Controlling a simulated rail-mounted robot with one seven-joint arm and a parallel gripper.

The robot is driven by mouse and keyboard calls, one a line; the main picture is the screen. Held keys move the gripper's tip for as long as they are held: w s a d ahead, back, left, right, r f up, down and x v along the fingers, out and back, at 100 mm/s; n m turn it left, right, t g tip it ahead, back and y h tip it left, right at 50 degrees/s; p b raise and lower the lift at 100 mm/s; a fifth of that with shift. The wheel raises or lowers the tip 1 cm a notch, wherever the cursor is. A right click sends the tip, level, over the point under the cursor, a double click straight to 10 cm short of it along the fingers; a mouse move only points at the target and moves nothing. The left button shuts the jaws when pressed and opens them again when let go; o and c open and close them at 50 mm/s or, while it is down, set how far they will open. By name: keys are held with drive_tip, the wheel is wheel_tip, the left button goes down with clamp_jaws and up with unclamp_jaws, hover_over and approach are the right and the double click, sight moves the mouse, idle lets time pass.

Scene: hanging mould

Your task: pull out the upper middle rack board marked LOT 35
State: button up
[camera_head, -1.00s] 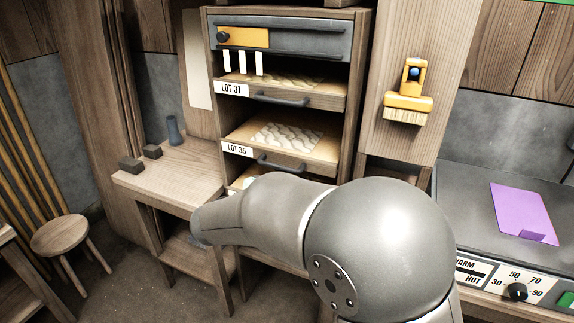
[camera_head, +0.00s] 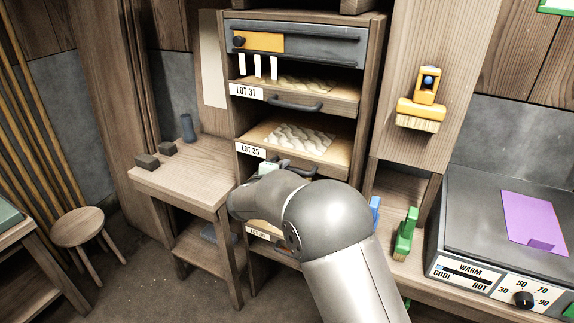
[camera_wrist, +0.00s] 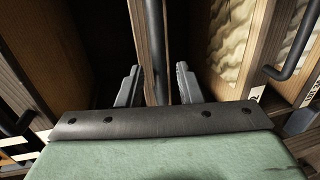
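The LOT 35 board (camera_head: 260,140) lies in the middle of the rack, with a white label (camera_head: 250,150) at its left front and wavy pale moulds on it. Its dark handle (camera_head: 305,170) is partly hidden by my arm. My gripper (camera_wrist: 158,88) is at the rack front, close below this handle in the head view, where its fingers are hard to make out. In the wrist view the two fingers stand apart on either side of a dark bar handle (camera_wrist: 155,40), with gaps to it. The wrist view does not show which board this bar belongs to.
The LOT 31 board (camera_head: 310,95) with its handle is just above. A lower labelled board (camera_head: 258,233) sits below my arm. A side table (camera_head: 190,180) stands left of the rack.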

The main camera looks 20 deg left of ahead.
drive_tip(key=shift+x, duration=1.45)
clamp_jaws()
drive_tip(key=shift+s, duration=0.1)
